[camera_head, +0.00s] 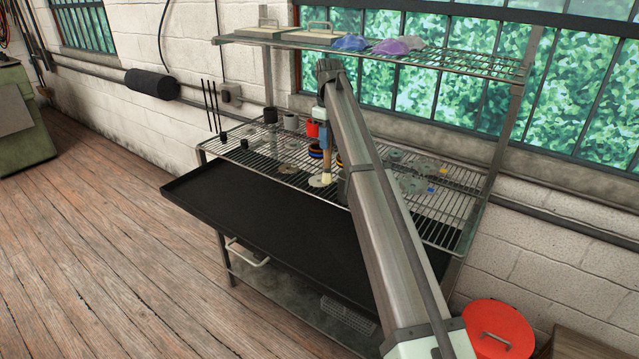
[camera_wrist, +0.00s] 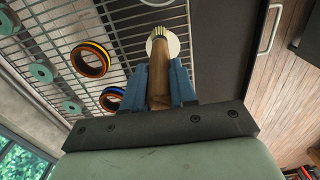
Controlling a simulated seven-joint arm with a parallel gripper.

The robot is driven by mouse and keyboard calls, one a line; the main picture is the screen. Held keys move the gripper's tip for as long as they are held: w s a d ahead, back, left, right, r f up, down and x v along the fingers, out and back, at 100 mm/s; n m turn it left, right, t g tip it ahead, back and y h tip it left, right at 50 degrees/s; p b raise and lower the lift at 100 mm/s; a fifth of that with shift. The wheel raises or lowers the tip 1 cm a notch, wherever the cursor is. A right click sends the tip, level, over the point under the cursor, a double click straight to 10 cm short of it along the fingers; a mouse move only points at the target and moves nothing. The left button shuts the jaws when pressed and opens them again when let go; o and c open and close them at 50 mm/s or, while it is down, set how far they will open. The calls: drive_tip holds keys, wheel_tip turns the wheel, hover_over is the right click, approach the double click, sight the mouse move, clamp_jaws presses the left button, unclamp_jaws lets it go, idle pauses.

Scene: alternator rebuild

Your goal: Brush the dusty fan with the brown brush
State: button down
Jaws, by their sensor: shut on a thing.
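My gripper (camera_head: 323,133) is shut on the brown brush (camera_head: 326,158) and holds it nearly upright, bristles down, over the wire shelf. In the wrist view, the blue fingers of my gripper (camera_wrist: 160,78) clasp both sides of the brush's wooden handle (camera_wrist: 160,88). The dusty fan looks like a pale round disc (camera_head: 315,183) lying flat near the front edge of the shelf; it also shows in the wrist view (camera_wrist: 174,48). The pale bristles are over the disc, at or just above its surface; I cannot tell whether they touch. They hide part of the disc.
The wire shelf (camera_head: 251,152) carries a red cup (camera_head: 312,128), dark rings with coloured bands (camera_wrist: 91,60), and several grey discs (camera_wrist: 83,28). A black tray (camera_head: 240,215) lies below and in front. An upper rack (camera_head: 470,61) stands above. Thin black rods rise at the left end.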

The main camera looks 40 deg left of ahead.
drive_tip(key=shift+f, duration=0.45)
idle(0.3)
drive_tip(key=shift+s, duration=0.1)
